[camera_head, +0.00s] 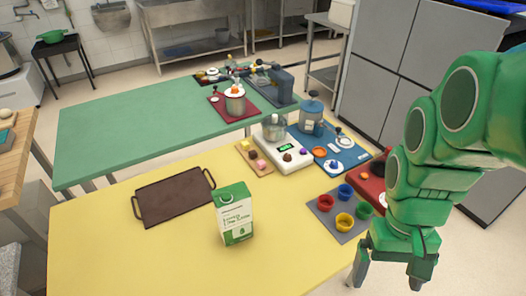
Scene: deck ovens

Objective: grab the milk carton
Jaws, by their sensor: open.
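A green and white milk carton (235,214) stands upright on the yellow table (120,262), near the middle of its front part. My gripper (388,283) hangs at the lower right, beyond the table's right edge. Its fingers point down and are apart, with nothing seen between them. The gripper is well to the right of the carton and does not touch it. The lower fingertips are close to the picture's bottom edge.
A dark tray (172,199) lies left of the carton. A grey mat (325,207) with coloured cups sits between carton and gripper. A white scale with a pot (274,128) and a blue board (343,159) stand behind. A green table (120,137) is further back.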

